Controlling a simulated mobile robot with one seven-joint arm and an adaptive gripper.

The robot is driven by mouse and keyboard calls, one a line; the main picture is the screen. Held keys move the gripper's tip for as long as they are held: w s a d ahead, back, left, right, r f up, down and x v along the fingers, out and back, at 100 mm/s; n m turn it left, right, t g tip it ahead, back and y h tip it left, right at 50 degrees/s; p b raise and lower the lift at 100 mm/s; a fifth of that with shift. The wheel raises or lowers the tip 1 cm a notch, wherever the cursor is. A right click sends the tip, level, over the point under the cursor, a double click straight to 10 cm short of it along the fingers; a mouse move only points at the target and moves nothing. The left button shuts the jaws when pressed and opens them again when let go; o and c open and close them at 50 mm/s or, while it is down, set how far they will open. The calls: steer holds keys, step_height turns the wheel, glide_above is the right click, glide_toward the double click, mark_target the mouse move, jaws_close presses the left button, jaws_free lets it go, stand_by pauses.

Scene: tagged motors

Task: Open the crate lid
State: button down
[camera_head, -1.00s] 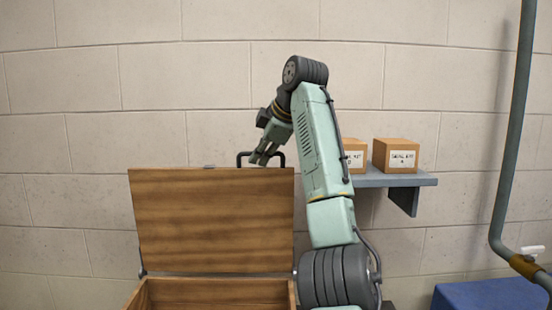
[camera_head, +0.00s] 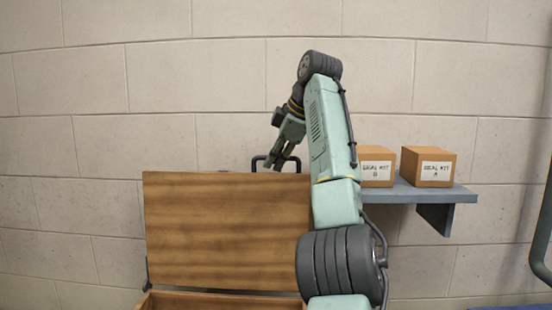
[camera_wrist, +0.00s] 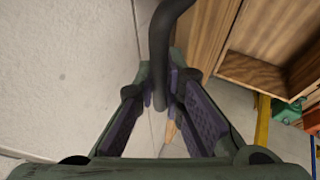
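The wooden crate lid (camera_head: 225,230) stands raised, close to upright, behind the open crate (camera_head: 215,301), whose rim shows at the bottom of the head view. A dark handle (camera_head: 258,163) sits on the lid's top edge. My gripper (camera_head: 275,163) reaches down to this handle from above. In the wrist view the handle (camera_wrist: 162,45) runs between the two fingers of my gripper (camera_wrist: 160,98), with the fingertips close on both sides of it. The gripper looks shut on the handle. Most of the crate's inside is out of the head view.
A grey wall shelf (camera_head: 438,194) at right holds seal kit box B (camera_head: 376,167) and seal kit box A (camera_head: 428,167). A grey pipe (camera_head: 545,230) stands at the far right. The block wall (camera_head: 90,110) is close behind the lid.

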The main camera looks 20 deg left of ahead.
steer(key=c, duration=1.7)
jaws_free()
steer(key=shift+w+f, duration=0.1)
steer(key=shift+f, duration=0.2)
steer(key=shift+o, duration=0.2)
steer(key=shift+d+r, duration=0.1)
steer(key=shift+r, duration=0.05)
steer(key=s+d+r, duration=0.4)
steer(key=s+d, duration=0.3)
steer(key=d, duration=0.5)
steer(key=shift+s+d, duration=0.25)
steer(key=shift+s, duration=0.05)
